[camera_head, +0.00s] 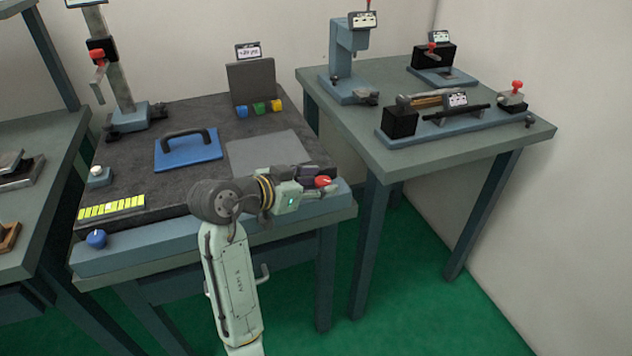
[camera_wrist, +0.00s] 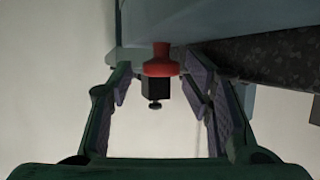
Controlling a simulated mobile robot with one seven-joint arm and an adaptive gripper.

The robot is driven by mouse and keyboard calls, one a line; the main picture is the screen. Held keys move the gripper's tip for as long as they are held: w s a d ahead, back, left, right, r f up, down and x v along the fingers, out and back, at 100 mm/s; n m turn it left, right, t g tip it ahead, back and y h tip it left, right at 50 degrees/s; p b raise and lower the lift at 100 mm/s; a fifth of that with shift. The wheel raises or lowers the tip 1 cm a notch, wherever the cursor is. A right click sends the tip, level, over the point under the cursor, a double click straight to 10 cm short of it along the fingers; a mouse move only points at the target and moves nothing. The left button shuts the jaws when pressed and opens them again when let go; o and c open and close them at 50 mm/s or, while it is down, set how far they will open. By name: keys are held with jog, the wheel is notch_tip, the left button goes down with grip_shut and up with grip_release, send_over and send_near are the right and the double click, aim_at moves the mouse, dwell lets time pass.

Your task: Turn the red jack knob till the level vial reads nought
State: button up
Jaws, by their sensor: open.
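The red jack knob (camera_head: 323,182) is at the front right corner of the dark surface plate. It also shows in the wrist view (camera_wrist: 160,66), above a small black block. My gripper (camera_head: 312,190) is at the knob, open. In the wrist view its fingers (camera_wrist: 159,88) stand on either side of the knob with gaps between. The level vial (camera_head: 112,208) is a yellow strip with dark marks at the plate's front left. A pale spot shows near its middle, but its reading is too small to tell.
A blue knob (camera_head: 96,239) is at the front left corner. The dark plate (camera_head: 190,105) carries a blue-based handled block (camera_head: 188,151), a grey sheet (camera_head: 268,152) and an upright grey block (camera_head: 251,82). A second bench (camera_head: 440,160) with fixtures stands to the right.

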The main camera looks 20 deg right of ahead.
jog(key=shift+w+a, duration=0.1)
jog(key=v, duration=0.8)
jog(key=shift+f, duration=0.1)
dwell(0.4)
